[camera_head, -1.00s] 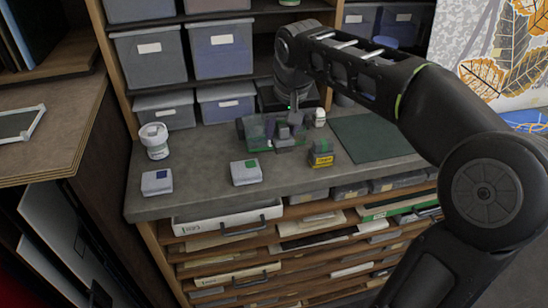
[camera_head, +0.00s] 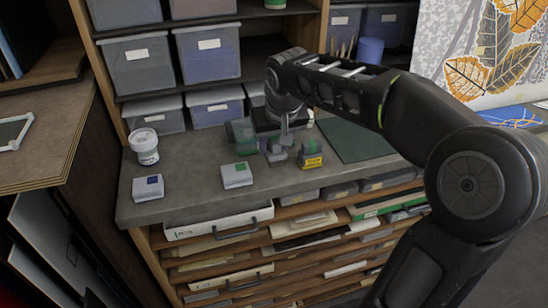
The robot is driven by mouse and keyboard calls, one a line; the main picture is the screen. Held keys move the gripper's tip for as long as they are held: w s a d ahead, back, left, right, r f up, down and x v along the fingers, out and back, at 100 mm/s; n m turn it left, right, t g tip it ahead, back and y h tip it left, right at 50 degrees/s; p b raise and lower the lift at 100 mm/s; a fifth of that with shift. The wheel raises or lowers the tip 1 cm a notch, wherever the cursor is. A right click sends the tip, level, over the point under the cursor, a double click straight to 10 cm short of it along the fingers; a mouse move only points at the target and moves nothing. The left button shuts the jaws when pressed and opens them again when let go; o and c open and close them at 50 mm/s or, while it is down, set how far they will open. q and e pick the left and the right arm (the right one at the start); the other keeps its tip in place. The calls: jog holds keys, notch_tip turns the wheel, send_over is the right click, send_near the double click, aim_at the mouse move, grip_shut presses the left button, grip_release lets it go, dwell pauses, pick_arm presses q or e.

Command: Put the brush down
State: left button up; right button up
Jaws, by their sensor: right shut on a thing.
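My right gripper (camera_head: 277,153) is low over the worktop, among small containers near the back. It is shut on a thin thing that I take to be the brush; the brush itself is too small and dark to make out. A greenish clear container (camera_head: 240,133) stands just left of the gripper. A dark box with a yellow label (camera_head: 311,156) stands just right of it. I cannot tell whether the gripper or the brush touches either of them. My left gripper is not in view.
The grey worktop (camera_head: 200,192) holds a white tub (camera_head: 145,146), a blue-marked box (camera_head: 148,188) and a green-marked box (camera_head: 236,175). A dark green mat (camera_head: 355,139) lies on the right. Shelves with bins (camera_head: 208,52) stand close behind.

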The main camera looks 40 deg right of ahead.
aim_at(278, 148)
jog(key=shift+f+p, duration=0.3)
jog(key=shift+f, duration=2)
jog(key=o, duration=1.2)
jog(key=shift+f, duration=0.15)
jog(key=b+v, duration=0.1)
jog(key=v, duration=0.6)
jog(key=shift+s+r+b, duration=0.25)
jog(key=shift+r+b, duration=0.1)
